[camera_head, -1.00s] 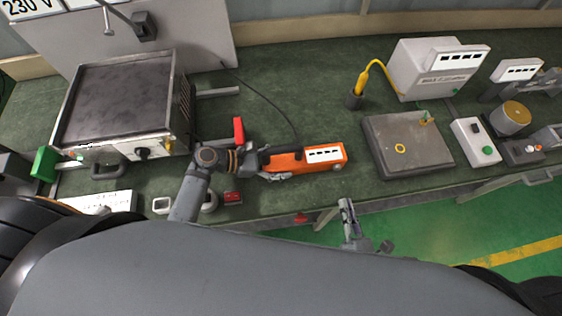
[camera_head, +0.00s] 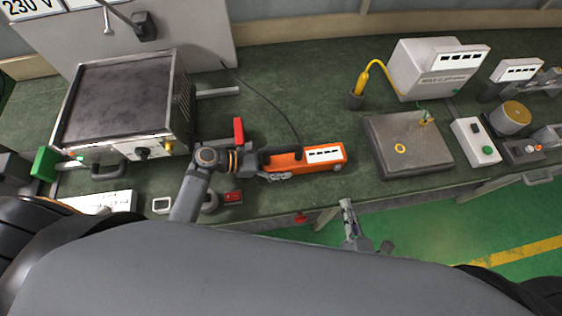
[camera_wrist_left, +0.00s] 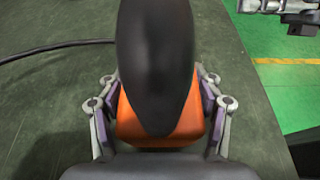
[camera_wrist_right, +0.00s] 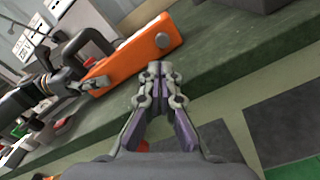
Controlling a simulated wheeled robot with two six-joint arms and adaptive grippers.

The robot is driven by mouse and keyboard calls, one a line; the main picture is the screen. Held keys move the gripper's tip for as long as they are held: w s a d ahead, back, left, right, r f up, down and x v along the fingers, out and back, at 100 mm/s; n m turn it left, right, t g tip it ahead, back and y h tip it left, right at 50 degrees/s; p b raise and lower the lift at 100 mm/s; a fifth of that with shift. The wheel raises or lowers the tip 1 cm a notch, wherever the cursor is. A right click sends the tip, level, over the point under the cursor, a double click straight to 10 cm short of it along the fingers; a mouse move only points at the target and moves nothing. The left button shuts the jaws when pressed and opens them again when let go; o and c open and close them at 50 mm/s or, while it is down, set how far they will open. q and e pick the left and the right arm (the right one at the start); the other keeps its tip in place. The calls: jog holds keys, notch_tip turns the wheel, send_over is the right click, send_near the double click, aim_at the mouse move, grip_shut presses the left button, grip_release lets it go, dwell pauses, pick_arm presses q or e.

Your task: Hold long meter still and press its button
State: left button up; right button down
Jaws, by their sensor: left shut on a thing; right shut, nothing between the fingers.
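The long meter is an orange body (camera_head: 290,162) with a black handle and a white display, lying on the green bench top. A round grey button (camera_wrist_right: 162,40) shows on its side in the right wrist view. My left gripper (camera_head: 277,173) is shut on the meter at its handle end. In the left wrist view the black handle (camera_wrist_left: 155,60) hides much of the orange body between the fingers. My right gripper (camera_head: 346,203) is shut and empty, in front of the bench edge. In the right wrist view its fingertips (camera_wrist_right: 160,70) are apart from the meter, below the button.
A hot plate unit (camera_head: 120,100) stands at the left. A grey plate (camera_head: 405,145) lies right of the meter, with a white box (camera_head: 425,70) behind it. A dark cable (camera_head: 268,98) runs behind the meter. Open floor lies in front of the bench.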

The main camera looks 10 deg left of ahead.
aim_at(372, 195)
pick_arm(q)
jog(key=shift+s+f, duration=0.2)
jog(key=shift+f, duration=0.05)
